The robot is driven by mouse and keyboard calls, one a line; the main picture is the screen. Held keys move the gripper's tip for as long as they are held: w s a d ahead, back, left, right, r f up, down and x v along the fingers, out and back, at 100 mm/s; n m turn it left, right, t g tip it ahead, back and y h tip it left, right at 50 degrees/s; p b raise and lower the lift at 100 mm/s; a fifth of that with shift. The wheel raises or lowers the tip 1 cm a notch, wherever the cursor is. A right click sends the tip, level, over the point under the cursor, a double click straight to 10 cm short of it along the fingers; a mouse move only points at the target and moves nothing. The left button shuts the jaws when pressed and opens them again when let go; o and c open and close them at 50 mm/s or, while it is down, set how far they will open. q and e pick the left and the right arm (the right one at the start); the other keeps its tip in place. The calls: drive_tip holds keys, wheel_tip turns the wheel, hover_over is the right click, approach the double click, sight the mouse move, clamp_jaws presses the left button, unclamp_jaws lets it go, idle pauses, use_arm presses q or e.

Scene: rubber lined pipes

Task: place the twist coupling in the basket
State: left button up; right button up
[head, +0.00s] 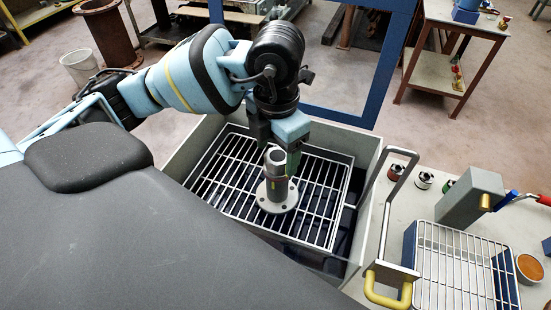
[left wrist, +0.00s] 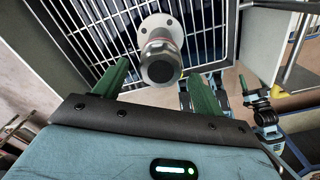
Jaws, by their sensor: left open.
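The twist coupling (head: 277,166) looks like a grey upright pipe piece with a round bolted flange at its foot. It stands on the wire grid of the basket (head: 218,187), which sits in a grey-walled bin. In the left wrist view the coupling (left wrist: 161,62) shows end-on, with a dark round end and a thin red band. My left gripper (head: 278,159) is over the basket, with its green fingers around the coupling's top. The left wrist view shows the open left gripper (left wrist: 160,72) with a gap between each finger and the coupling; nothing is clamped.
A pale table to the right holds small banded fittings (head: 424,179), a grey block (head: 470,198), a smaller wire rack (head: 462,268) and a yellow-gripped handle (head: 388,291). The bin wall (head: 359,165) borders the basket. A blue frame (head: 378,95) stands behind.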

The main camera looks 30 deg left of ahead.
use_arm(q)
wheel_tip(320, 180, up, 8)
drive_tip(key=p, duration=0.1)
drive_tip(key=shift+a, duration=0.1)
idle(0.4)
